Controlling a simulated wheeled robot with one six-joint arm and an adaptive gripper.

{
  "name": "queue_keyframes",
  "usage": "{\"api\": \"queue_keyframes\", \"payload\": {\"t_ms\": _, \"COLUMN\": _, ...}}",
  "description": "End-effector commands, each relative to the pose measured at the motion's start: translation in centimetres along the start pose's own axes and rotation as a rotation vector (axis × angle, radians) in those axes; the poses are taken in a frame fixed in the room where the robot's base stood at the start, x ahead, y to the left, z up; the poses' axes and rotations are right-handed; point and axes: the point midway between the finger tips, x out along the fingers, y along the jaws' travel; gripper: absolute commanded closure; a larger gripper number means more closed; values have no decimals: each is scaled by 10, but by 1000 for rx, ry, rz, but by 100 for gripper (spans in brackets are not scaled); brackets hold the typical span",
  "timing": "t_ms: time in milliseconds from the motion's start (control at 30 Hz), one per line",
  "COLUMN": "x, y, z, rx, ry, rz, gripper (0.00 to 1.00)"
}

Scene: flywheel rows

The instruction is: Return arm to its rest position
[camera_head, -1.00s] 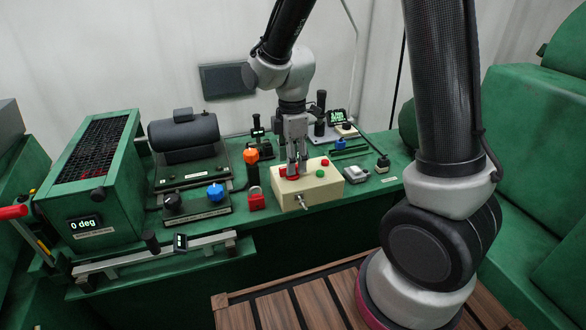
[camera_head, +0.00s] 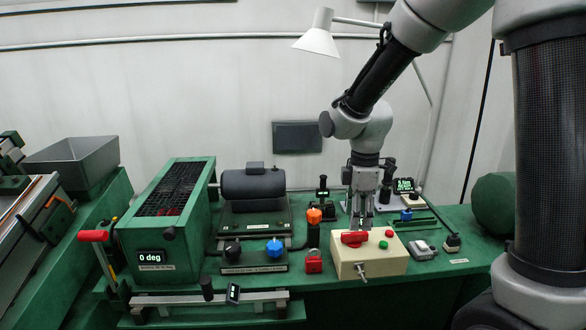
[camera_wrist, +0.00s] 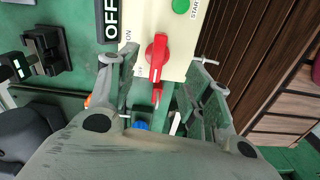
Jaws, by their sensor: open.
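My arm reaches in from the upper right in the head view, and my gripper (camera_head: 360,222) points down just over the cream control box (camera_head: 372,264). The box has a red knob (camera_head: 353,239) under my fingers, a green button (camera_head: 384,245) and a small toggle on its front. In the wrist view my gripper (camera_wrist: 168,85) is open, with its two fingers apart on either side of the red knob (camera_wrist: 157,55). ON and OFF labels show beside the knob. I see nothing held between the fingers. Whether a finger touches the box is unclear.
A green caged unit (camera_head: 172,220) reading "0 deg" and a dark cylinder motor (camera_head: 253,184) stand left on the green bench. A blue knob (camera_head: 274,246) and a red block (camera_head: 313,264) are nearer. A white lamp (camera_head: 318,36) hangs above; open space lies left of my arm.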

Motion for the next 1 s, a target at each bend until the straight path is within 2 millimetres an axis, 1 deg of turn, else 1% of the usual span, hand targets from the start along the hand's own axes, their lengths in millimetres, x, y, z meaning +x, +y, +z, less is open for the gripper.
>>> {"api": "queue_keyframes", "payload": {"t_ms": 67, "x": 2, "y": -8, "z": 4, "rx": 116, "ry": -15, "rz": -23, "gripper": 50}}
{"api": "queue_keyframes", "payload": {"t_ms": 133, "x": 5, "y": -20, "z": 11, "rx": 243, "ry": -38, "rz": -53, "gripper": 50}}
{"api": "queue_keyframes", "payload": {"t_ms": 200, "x": -1, "y": -33, "z": 19, "rx": 379, "ry": -53, "rz": -64, "gripper": 50}}
{"api": "queue_keyframes", "payload": {"t_ms": 267, "x": -12, "y": -44, "z": 30, "rx": 507, "ry": -54, "rz": -60, "gripper": 50}}
{"api": "queue_keyframes", "payload": {"t_ms": 300, "x": -21, "y": -52, "z": 38, "rx": 593, "ry": -51, "rz": -53, "gripper": 50}}
{"api": "queue_keyframes", "payload": {"t_ms": 467, "x": -54, "y": -80, "z": 72, "rx": 890, "ry": -17, "rz": -17, "gripper": 50}}
{"api": "queue_keyframes", "payload": {"t_ms": 633, "x": -92, "y": -117, "z": 113, "rx": 1187, "ry": 74, "rz": 51, "gripper": 50}}
{"api": "queue_keyframes", "payload": {"t_ms": 700, "x": -106, "y": -133, "z": 129, "rx": 1278, "ry": 126, "rz": 89, "gripper": 50}}
{"api": "queue_keyframes", "payload": {"t_ms": 800, "x": -121, "y": -151, "z": 147, "rx": 1343, "ry": 200, "rz": 150, "gripper": 50}}
{"api": "queue_keyframes", "payload": {"t_ms": 900, "x": -134, "y": -162, "z": 159, "rx": 1381, "ry": 264, "rz": 210, "gripper": 50}}
{"api": "queue_keyframes", "payload": {"t_ms": 1000, "x": -145, "y": -167, "z": 166, "rx": 1407, "ry": 308, "rz": 254, "gripper": 50}}
